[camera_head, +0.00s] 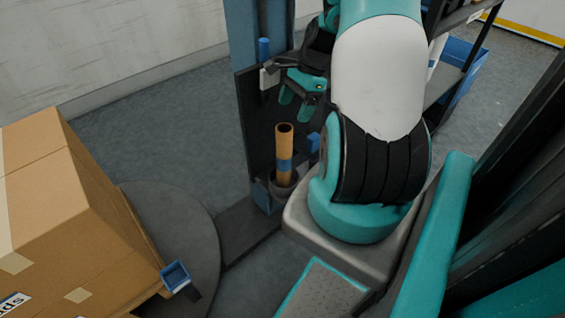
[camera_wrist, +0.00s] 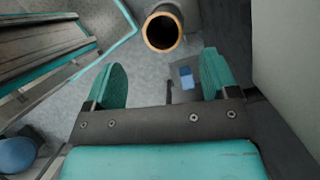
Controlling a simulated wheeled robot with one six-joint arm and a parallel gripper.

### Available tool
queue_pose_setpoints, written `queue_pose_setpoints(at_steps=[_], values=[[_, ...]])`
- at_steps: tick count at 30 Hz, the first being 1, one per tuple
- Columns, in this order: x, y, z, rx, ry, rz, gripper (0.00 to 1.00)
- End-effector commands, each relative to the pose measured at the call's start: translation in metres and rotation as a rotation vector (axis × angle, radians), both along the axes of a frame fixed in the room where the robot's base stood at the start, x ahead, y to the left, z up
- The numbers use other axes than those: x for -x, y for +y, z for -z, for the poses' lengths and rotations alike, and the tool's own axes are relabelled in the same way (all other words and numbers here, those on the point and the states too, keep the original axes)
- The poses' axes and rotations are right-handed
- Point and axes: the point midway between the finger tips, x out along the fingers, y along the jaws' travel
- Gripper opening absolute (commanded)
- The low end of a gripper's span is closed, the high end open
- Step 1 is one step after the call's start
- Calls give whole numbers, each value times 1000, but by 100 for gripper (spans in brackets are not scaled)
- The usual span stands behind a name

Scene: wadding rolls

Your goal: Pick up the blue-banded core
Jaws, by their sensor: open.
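The blue-banded core (camera_head: 284,152) is a brown cardboard tube with a blue band around its lower middle. It stands upright in a dark round holder (camera_head: 281,187) at the foot of a blue-grey post. My gripper (camera_head: 298,97) is open and empty, above the core's top and apart from it. In the wrist view, the core's open round end (camera_wrist: 162,30) shows at the top, beyond and between the two teal fingertips (camera_wrist: 162,72). The core's lower part and band are hidden there.
The blue-grey post (camera_head: 257,40) rises right behind the core. Cardboard boxes (camera_head: 70,200) fill the left. A shelf with a blue bin (camera_head: 462,68) stands at the back right. Grey floor (camera_head: 160,115) is clear behind.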

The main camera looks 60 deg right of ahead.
Motion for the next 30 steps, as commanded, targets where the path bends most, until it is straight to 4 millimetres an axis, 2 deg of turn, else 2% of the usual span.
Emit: queue_pose_setpoints(at_steps=[1,3,11,20,29,30], values=[[-2,5,13,-4,2,-4,80],[-4,10,24,-3,2,-3,80],[-8,18,44,0,0,-5,80],[-18,33,84,-2,1,-8,80],[-19,35,89,1,0,-7,80],[-19,35,89,1,0,-7,78]])
